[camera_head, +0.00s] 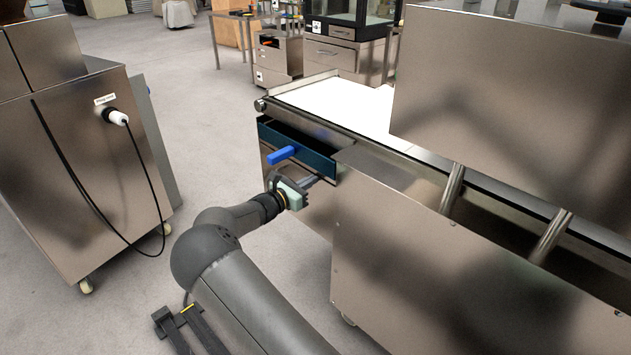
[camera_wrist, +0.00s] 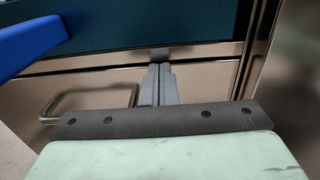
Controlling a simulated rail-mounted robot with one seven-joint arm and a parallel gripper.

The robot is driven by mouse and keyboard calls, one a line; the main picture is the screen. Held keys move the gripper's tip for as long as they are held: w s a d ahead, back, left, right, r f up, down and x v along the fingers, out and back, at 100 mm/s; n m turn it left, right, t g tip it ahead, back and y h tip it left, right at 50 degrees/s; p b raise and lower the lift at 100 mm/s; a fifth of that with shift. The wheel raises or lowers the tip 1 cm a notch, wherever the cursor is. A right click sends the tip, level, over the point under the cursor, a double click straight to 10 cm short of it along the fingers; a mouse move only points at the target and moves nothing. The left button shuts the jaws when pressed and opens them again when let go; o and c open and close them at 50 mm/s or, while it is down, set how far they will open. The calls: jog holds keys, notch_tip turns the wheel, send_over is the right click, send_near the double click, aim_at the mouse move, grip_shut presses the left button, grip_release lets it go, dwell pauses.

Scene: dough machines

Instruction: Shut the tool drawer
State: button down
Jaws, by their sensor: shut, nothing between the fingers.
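The tool drawer (camera_head: 312,157) is a dark teal tray under the end of the conveyor machine. It stands open, with part of its inside showing. A bright blue handle (camera_head: 283,155) sticks out from it; the handle also shows at the upper left of the wrist view (camera_wrist: 28,40). The drawer's teal face (camera_wrist: 150,24) fills the top of that view. My gripper (camera_head: 316,181) is shut and empty, just below the drawer near its right end. In the wrist view its fingertips (camera_wrist: 158,68) are at the metal strip under the teal face; I cannot tell whether they touch.
A metal bar handle (camera_wrist: 90,100) is on the panel below the drawer. The conveyor machine's steel housing (camera_head: 440,275) stands to the right. A steel cabinet (camera_head: 85,165) with a hanging cable is at left. Open floor (camera_head: 215,120) lies between them.

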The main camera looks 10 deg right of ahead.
jog(key=p+v, duration=0.3)
jog(key=v, duration=1.1)
jog(key=shift+p, duration=0.35)
